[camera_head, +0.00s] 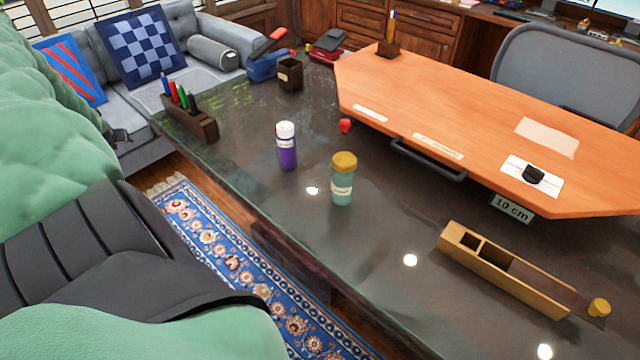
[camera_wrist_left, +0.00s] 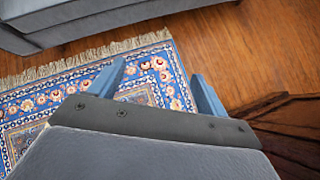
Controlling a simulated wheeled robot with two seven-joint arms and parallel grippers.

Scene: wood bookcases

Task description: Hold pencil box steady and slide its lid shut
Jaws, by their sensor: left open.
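The pencil box (camera_head: 497,278) is a long, narrow tan wooden box on the dark glossy table at the lower right of the head view. Its left part is uncovered and shows dark compartments. The dark brown lid (camera_head: 570,298) lies over the right part and sticks out past the right end, with a round yellow knob (camera_head: 599,307) there. My left gripper (camera_wrist_left: 158,70) is open and empty in the left wrist view, above the blue rug and wood floor, far from the box. My right gripper is in neither view.
An orange raised board (camera_head: 470,110) with a black handle (camera_head: 428,160) lies behind the box. A purple bottle (camera_head: 287,147) and a teal jar (camera_head: 342,180) stand left of it. A pen holder (camera_head: 192,122) is farther left. The table between jar and box is clear.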

